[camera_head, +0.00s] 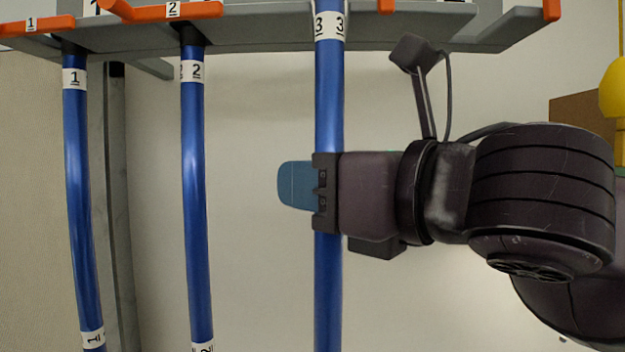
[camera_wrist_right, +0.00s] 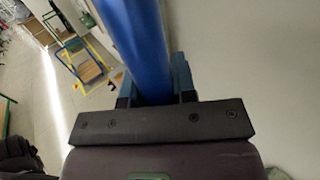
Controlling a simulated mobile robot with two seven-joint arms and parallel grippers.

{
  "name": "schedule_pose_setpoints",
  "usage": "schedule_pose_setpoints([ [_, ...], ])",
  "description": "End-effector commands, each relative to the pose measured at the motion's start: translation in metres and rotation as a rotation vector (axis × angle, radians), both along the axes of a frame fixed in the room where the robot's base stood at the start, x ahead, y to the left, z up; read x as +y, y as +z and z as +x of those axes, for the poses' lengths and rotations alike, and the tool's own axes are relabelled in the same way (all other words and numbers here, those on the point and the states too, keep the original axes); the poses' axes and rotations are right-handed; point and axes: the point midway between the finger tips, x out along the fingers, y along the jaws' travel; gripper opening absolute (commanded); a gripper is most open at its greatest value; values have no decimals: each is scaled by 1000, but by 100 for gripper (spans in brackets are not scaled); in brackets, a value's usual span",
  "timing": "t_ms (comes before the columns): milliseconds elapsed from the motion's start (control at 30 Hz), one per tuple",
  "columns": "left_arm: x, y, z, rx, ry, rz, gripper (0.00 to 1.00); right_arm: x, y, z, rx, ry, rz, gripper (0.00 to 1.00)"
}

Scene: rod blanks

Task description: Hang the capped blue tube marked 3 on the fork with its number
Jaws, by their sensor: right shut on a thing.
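The blue tube marked 3 (camera_head: 328,110) stands upright in the head view, its white number band near the top edge; its upper and lower ends are out of the picture. My right gripper (camera_head: 303,185) is shut on it from the right, below the band. In the right wrist view the blue tube (camera_wrist_right: 135,45) runs between the two fingers (camera_wrist_right: 155,85). The tube passes in front of the grey rack (camera_head: 420,32); I cannot tell whether it sits in a fork. The number 3 fork label is not visible. My left gripper is not in view.
The tube marked 1 (camera_head: 80,180) and the tube marked 2 (camera_head: 194,180) hang from the rack at left, under orange labelled parts (camera_head: 37,25). A grey post (camera_head: 118,200) stands between them. A yellow object (camera_head: 615,88) is at the right edge.

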Motion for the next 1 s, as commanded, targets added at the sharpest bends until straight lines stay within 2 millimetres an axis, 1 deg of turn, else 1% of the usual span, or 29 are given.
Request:
schedule_pose_setpoints([
  [400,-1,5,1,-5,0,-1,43,0,0,24,3,-1,1,1],
  [1000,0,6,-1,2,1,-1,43,0,0,58,2,-1,1,1],
])
